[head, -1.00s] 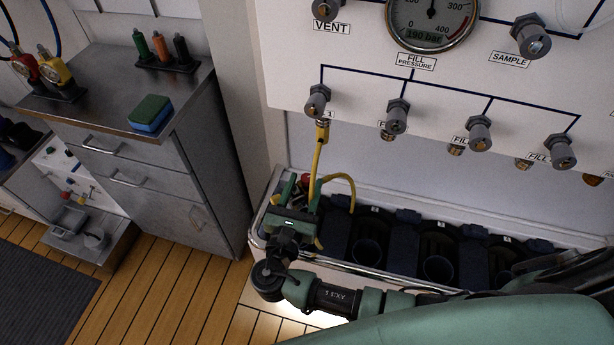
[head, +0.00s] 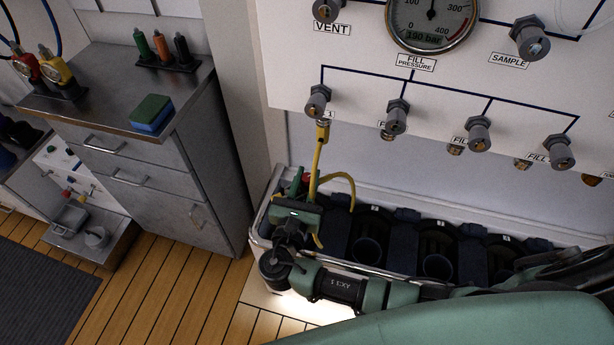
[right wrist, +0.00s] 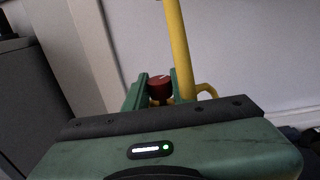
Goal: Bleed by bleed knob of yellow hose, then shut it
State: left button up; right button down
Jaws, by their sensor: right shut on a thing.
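The yellow hose (head: 319,160) hangs from the leftmost fill valve (head: 318,101) on the white panel and loops at its lower end, beside the bin rack. Its red bleed knob (right wrist: 160,84) sits between the two green fingers of my right gripper (right wrist: 160,92) in the right wrist view. That gripper is shut on the knob, with the hose passing close by the right finger. In the head view the right gripper (head: 307,184) is at the hose's lower end, and its fingers partly hide the knob. My left gripper is not in view.
The fill pressure gauge (head: 432,20) reads 190 bar. Several other fill valves line the panel to the right. A long rack (head: 262,238) with dark cylinder wells stands below. A grey cabinet (head: 190,170) stands at left, with a green-and-blue sponge (head: 151,113) on top.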

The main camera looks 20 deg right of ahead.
jog(key=n+t+y+p, duration=0.1)
jog(key=n+y+p, duration=0.1)
jog(key=y, duration=0.1)
jog(key=shift+d+r+t, duration=0.15)
jog(key=shift+r+t, duration=0.05)
jog(key=shift+t, duration=0.2)
jog(key=shift+n+y+p, duration=0.45)
jog(key=shift+n+y, duration=0.15)
jog(key=shift+y, duration=0.2)
jog(key=n+y, duration=0.2)
jog(key=shift+f+t+y, duration=0.2)
jog(key=shift+t+y, duration=0.2)
jog(key=n+y+b, duration=0.1)
jog(key=n+y, duration=0.1)
jog(key=y, duration=0.1)
jog(key=shift+f+y, duration=0.15)
jog(key=shift+y, duration=0.25)
jog(key=n+y+b, duration=0.2)
jog(key=y, duration=0.1)
jog(key=shift+b, duration=0.4)
jog(key=shift+n+g+y+b, duration=0.3)
jog(key=shift+n+y, duration=0.1)
jog(key=shift+y, duration=0.1)
jog(key=shift+r, duration=0.2)
